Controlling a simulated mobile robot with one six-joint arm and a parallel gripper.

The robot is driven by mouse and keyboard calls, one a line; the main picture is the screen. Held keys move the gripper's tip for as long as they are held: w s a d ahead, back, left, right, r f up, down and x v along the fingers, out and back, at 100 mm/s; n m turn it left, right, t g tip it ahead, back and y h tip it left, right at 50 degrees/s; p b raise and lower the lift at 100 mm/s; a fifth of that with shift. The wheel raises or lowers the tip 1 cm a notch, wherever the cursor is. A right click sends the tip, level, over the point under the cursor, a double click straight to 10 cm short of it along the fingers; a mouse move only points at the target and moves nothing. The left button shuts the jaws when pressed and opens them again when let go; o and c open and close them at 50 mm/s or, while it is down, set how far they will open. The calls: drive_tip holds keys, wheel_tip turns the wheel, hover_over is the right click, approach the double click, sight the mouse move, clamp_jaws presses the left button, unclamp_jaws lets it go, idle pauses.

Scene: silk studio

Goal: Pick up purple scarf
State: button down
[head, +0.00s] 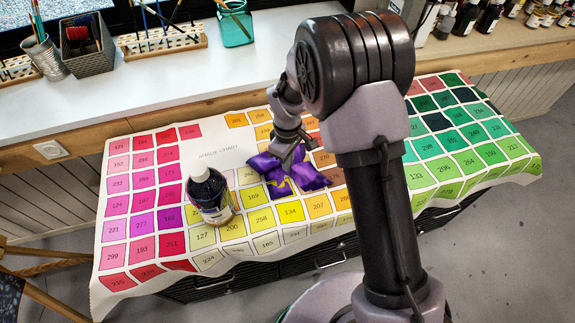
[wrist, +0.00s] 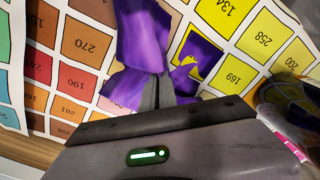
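The purple scarf (head: 308,178) lies crumpled on the colour chart, right of the chart's middle, with small yellow patches on it. In the wrist view the scarf (wrist: 143,38) bunches up around my fingertips and spreads out to both sides. My gripper (head: 288,158) points down at the scarf from above. In the wrist view its two fingers (wrist: 157,88) are close together with cloth at their tips, and they look shut on it. The fingertips themselves are partly hidden by the folds.
A dark bottle (head: 208,192) stands on the chart (head: 215,150) left of the scarf; its side shows at the right of the wrist view (wrist: 286,104). Behind, a white counter (head: 185,85) holds a pencil cup (head: 45,58), a basket (head: 88,52) and a teal jar (head: 234,28).

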wheel_tip(320, 180, up, 19)
drive_tip(key=p, duration=1.3)
drive_tip(key=shift+p, duration=0.4)
